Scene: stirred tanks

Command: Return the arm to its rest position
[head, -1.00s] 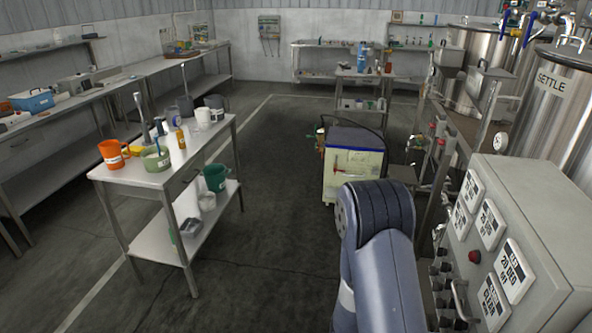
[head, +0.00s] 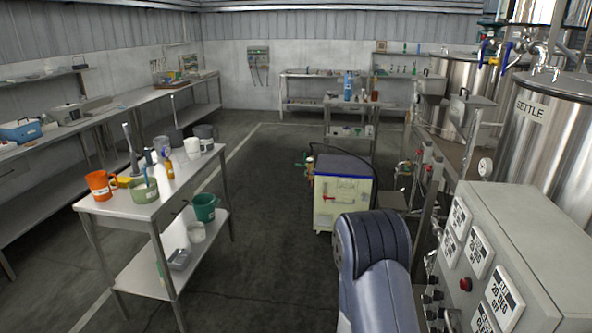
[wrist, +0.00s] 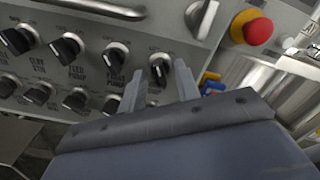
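My arm (head: 375,265) rises at the bottom centre right of the head view, with a bent, rounded dark blue joint on top. My gripper is hidden in the head view. In the wrist view my gripper (wrist: 160,72) has its two grey fingers apart, with nothing held between them. Behind the gap is a black knob (wrist: 159,68) on the control panel. I cannot tell how far the fingertips are from the panel face.
The grey control panel (head: 520,235) stands close on my right, with labels and a red button. In the wrist view, a red stop button (wrist: 258,31) is at upper right. A steel table (head: 130,208) with mugs stands left; a cream trolley unit (head: 340,200) stands ahead. Floor between is clear.

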